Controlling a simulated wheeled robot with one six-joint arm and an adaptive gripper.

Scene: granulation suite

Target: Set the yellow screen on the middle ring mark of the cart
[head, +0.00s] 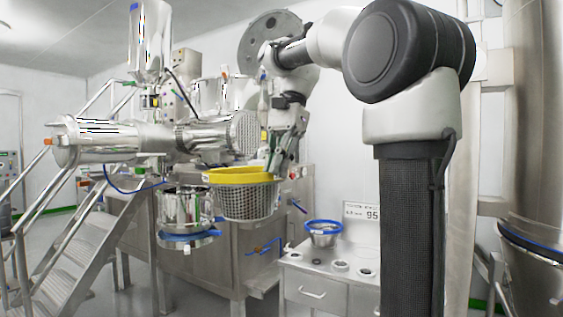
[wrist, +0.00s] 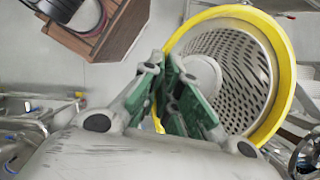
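The yellow screen has a perforated metal basket under a wide yellow rim (head: 240,175). In the head view it hangs upright in the air, left of the cart and above its top. My gripper (head: 280,158) reaches down to the right side of its rim. In the wrist view the green-padded fingers of my gripper (wrist: 172,92) close on the near edge of the yellow screen (wrist: 281,60). The cart (head: 310,262) is a pale metal cabinet with round ring marks (head: 341,266) on its top. I cannot tell which mark is the middle one.
A blue-rimmed screen (head: 323,227) stands on the cart, near a sign (head: 361,212) reading 95. A steel vessel with a blue band (head: 187,210) is left of the yellow screen. A horizontal steel machine (head: 150,137) and metal stairs (head: 75,255) fill the left.

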